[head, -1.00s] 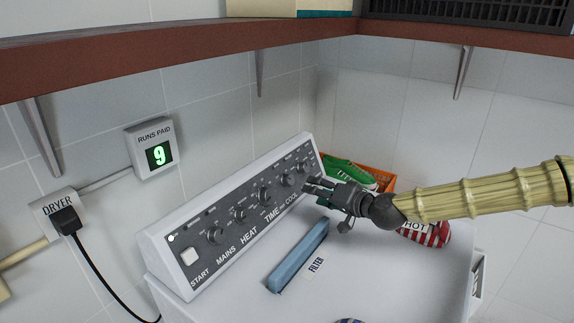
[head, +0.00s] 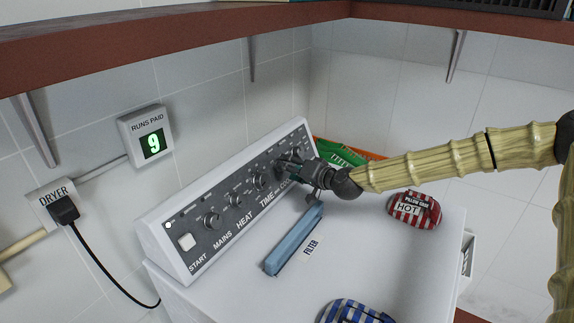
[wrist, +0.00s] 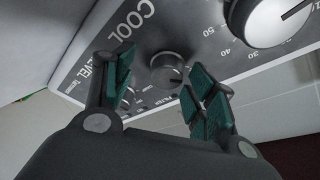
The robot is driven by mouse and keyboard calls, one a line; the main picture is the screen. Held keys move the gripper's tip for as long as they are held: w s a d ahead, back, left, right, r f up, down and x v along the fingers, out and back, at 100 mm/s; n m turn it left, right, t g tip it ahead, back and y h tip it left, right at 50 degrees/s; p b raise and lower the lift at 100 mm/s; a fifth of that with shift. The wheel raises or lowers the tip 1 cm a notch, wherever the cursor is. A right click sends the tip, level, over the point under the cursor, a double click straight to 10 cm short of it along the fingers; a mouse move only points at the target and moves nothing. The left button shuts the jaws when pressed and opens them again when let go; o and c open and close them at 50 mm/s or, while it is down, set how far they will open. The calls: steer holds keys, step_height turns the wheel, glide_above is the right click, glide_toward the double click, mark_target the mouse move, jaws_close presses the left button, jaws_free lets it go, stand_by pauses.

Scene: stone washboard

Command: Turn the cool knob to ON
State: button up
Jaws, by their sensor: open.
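The cool knob (wrist: 167,72) is a small dark round knob beside the COOL lettering (wrist: 137,14) on the grey control panel. In the wrist view it shows between and beyond the green-padded fingers of my gripper (wrist: 160,92), which is open. A pale pointer mark shows on the knob's right side; I cannot tell its setting. I cannot tell whether the fingers touch it. In the head view my gripper (head: 288,168) is at the right part of the panel (head: 222,212) and hides the cool knob.
A white-faced dial (wrist: 268,20) sits right of the cool knob in the wrist view. A blue filter handle (head: 293,240), a red striped bag (head: 414,210) and a blue striped bag (head: 352,312) are on the dryer top (head: 380,270). A red-brown shelf (head: 150,50) hangs above.

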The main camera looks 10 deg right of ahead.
steer(key=shift+w+a+f, duration=0.1)
steer(key=shift+w+a, duration=0.1)
steer(key=shift+w, duration=0.75)
steer(key=s+r, duration=0.2)
steer(key=shift+s, duration=0.3)
steer(key=shift+w+a+f, duration=0.15)
steer(key=shift+w+f, duration=0.65)
steer(key=shift+w, duration=0.15)
steer(key=shift+c, duration=0.6)
steer(key=shift+w, duration=0.15)
steer(key=c, duration=0.4)
steer(key=shift+s+a+r, duration=0.1)
steer(key=shift+s+r, duration=0.15)
steer(key=shift+s, duration=0.05)
steer(key=c, duration=0.5)
steer(key=shift+f, duration=0.1)
